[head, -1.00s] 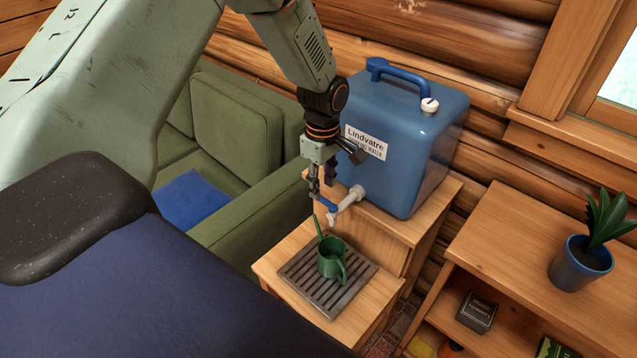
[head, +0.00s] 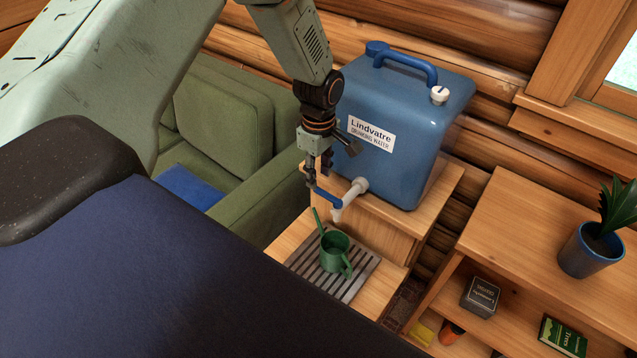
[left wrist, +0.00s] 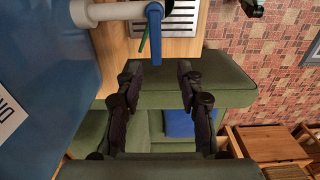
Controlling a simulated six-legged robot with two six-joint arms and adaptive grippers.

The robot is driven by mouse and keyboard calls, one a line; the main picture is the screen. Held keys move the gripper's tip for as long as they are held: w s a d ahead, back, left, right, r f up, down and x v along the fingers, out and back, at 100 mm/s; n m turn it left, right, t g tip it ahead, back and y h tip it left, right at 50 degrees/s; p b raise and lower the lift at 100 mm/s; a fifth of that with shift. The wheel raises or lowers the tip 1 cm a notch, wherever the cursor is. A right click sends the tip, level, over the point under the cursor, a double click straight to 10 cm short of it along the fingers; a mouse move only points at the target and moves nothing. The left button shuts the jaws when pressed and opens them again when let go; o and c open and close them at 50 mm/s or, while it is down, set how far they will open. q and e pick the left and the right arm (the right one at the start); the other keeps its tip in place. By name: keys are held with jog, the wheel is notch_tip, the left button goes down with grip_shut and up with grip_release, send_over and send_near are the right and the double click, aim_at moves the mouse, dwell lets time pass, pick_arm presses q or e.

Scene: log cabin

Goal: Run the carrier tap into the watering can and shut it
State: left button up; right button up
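The blue water carrier (head: 405,125) stands on a wooden stand, its white tap (head: 355,187) pointing out over a lower step. The tap's blue lever (head: 326,198) sticks out towards my left gripper (head: 312,180). In the left wrist view my left gripper (left wrist: 161,78) is open, its two fingers apart. The blue lever (left wrist: 154,30) points down towards the gap between the fingertips; I see no grip on it. The green watering can (head: 336,252) stands upright on a slatted tray (head: 322,278) below the spout. No water stream shows.
A green sofa (head: 225,125) with a blue cushion stands left of the stand. A wooden shelf (head: 530,240) at the right carries a potted plant (head: 590,250), with a dark box and a book on its lower level. The log wall is behind.

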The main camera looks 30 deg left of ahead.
aim_at(321, 191)
pick_arm(q)
jog(key=f, duration=0.2)
jog(key=w+f, duration=0.1)
jog(key=f, duration=0.1)
jog(key=shift+d, duration=0.4)
jog(key=shift+s+a+f, duration=0.2)
jog(key=shift+s+f, duration=0.05)
jog(key=shift+f, duration=0.1)
jog(key=shift+s, duration=0.1)
jog(key=shift+w+d, duration=0.1)
jog(key=shift+w, duration=0.15)
jog(key=c, duration=0.3)
jog(key=shift+s, duration=0.1)
grip_shut()
